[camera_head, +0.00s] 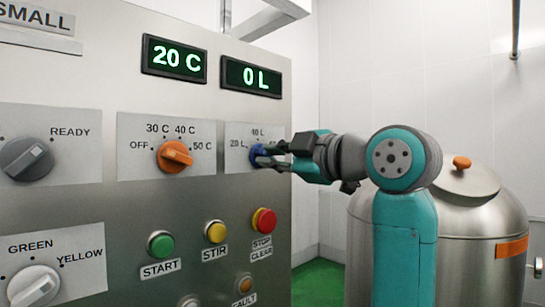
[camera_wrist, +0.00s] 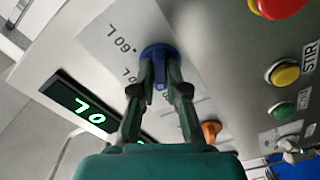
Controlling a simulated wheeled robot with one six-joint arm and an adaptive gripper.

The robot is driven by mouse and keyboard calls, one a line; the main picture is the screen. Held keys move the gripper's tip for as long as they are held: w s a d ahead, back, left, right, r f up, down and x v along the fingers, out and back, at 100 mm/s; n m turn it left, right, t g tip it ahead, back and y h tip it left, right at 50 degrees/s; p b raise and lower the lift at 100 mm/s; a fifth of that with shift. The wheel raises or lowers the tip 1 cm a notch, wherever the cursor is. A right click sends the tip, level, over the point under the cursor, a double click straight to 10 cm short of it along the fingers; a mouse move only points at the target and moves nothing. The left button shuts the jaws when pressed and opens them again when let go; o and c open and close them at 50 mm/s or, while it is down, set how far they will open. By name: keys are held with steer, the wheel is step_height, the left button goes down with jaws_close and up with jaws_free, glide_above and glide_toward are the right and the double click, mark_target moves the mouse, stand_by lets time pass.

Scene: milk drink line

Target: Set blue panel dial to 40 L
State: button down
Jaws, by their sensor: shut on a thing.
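The blue dial (camera_head: 257,152) is on the upright metal panel, on a white plate at the panel's right edge. Labels reading 20 L and what looks like 40 L show around it; the gripper hides the plate's right side. My gripper (camera_head: 265,156) reaches in from the right, its fingers closed on the dial's grip. In the wrist view, the fingertips (camera_wrist: 161,75) pinch the raised grip of the blue dial (camera_wrist: 158,50). Which mark the dial points to cannot be told. The litre display (camera_head: 251,77) above reads 0 L.
An orange dial (camera_head: 174,156) sits left of the blue one, under a display (camera_head: 174,58) reading 20 C. Green (camera_head: 160,244), yellow (camera_head: 215,231) and red (camera_head: 263,220) buttons lie below. A steel tank (camera_head: 480,230) stands behind my arm at right.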

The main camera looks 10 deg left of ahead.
steer(key=shift+m, duration=0.3)
steer(key=m, duration=1)
steer(key=shift+f+m, duration=0.1)
steer(key=shift+m, duration=0.3)
steer(key=c, duration=1.2)
jaws_free()
steer(key=v, duration=1.2)
